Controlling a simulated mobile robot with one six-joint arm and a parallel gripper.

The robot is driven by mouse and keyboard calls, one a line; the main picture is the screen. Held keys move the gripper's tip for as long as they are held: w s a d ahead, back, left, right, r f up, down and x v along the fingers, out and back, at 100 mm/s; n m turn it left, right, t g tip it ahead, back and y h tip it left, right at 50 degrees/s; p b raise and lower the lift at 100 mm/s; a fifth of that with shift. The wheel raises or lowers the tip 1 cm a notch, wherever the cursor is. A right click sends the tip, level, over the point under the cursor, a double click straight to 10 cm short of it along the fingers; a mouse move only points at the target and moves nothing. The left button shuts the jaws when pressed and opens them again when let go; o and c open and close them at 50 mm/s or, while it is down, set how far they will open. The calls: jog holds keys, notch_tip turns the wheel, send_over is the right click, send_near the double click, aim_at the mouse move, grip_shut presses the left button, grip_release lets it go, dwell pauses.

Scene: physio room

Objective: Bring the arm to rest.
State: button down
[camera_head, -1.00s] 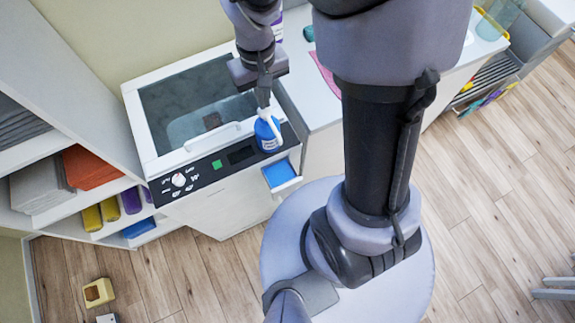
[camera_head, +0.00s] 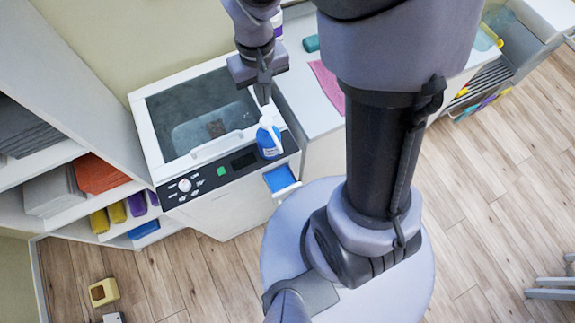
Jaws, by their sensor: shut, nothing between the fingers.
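My gripper (camera_head: 263,98) hangs in the upper middle of the head view, its fingers pointing down, shut and empty. It is above the front right part of a white top-loading machine. A blue bottle with a white top (camera_head: 268,142) stands upright on the machine's dark control panel, just below the fingertips in the picture. I cannot tell whether the fingertips touch the bottle top. My arm fills the middle and right of the view and hides part of the counter.
The white machine (camera_head: 140,118) has a glazed lid and an open drawer (camera_head: 281,179) with a blue inside. A counter (camera_head: 312,112) with a pink cloth (camera_head: 327,86) stands to its right. Shelves (camera_head: 75,75) stand at left. A yellow block (camera_head: 103,291) lies on the wooden floor.

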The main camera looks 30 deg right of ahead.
jog(key=s+a+m+t+y+b, duration=0.1)
jog(key=s+a+m+t+b, duration=0.1)
jog(key=s+b, duration=0.4)
jog(key=s+a+r+m+t+y+b, duration=0.1)
jog(key=s+a+m+t+b, duration=0.1)
jog(key=s+b, duration=0.4)
jog(key=shift+s+r+t+b, duration=0.3)
jog(key=shift+s+t+b, duration=0.1)
jog(key=shift+t+b, duration=0.6)
